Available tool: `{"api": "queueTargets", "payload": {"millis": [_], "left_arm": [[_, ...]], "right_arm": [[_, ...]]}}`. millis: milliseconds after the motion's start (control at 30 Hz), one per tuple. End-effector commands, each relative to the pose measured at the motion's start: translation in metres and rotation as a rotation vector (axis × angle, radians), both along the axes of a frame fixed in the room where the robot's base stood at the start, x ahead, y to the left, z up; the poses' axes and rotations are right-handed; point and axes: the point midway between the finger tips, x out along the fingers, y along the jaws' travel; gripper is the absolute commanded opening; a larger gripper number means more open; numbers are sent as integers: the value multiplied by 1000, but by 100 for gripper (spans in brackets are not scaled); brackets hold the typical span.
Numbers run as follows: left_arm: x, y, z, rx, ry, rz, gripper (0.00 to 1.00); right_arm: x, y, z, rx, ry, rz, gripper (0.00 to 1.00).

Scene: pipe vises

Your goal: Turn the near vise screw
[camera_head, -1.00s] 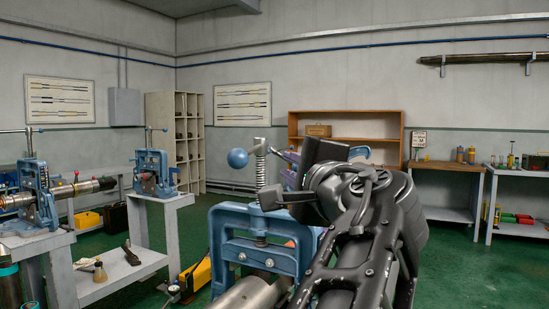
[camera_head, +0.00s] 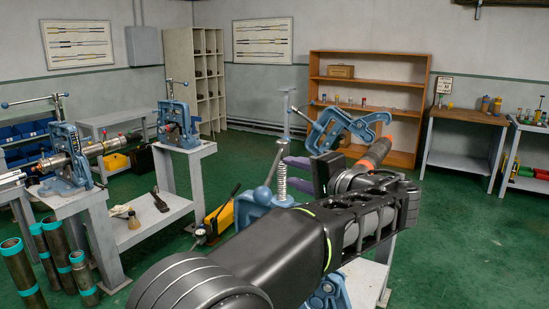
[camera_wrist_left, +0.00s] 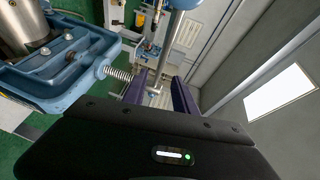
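The near vise is blue (camera_head: 330,292) and mostly hidden behind my left arm in the head view. The vise (camera_wrist_left: 62,62) and screw (camera_wrist_left: 121,74) fill the left of the wrist view. My left gripper (camera_head: 300,163) has purple fingers beside the screw top. In the wrist view the fingers (camera_wrist_left: 160,95) are apart, with a grey rod (camera_wrist_left: 172,45) running down between them; contact cannot be told. My right gripper is out of view.
Another blue vise (camera_head: 338,128) with an orange-ended pipe (camera_head: 376,152) stands behind the gripper. Two more vises (camera_head: 66,155) (camera_head: 176,122) stand on benches at left. A yellow pump (camera_head: 218,216) and teal-banded pipes (camera_head: 22,272) are on the floor. Green floor is open at right.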

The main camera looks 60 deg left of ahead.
Motion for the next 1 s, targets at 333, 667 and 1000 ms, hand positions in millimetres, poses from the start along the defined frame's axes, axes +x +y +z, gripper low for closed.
{"api": "queueTargets", "payload": {"millis": [333, 667, 1000], "left_arm": [[-1, 0, 0, -1, -33, 9, 34], [-1, 19, -1, -5, -33, 7, 34], [-2, 41, -5, -6, -40, 3, 34]], "right_arm": [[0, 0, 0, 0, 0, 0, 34], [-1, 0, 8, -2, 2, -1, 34], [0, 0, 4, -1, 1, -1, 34]]}}
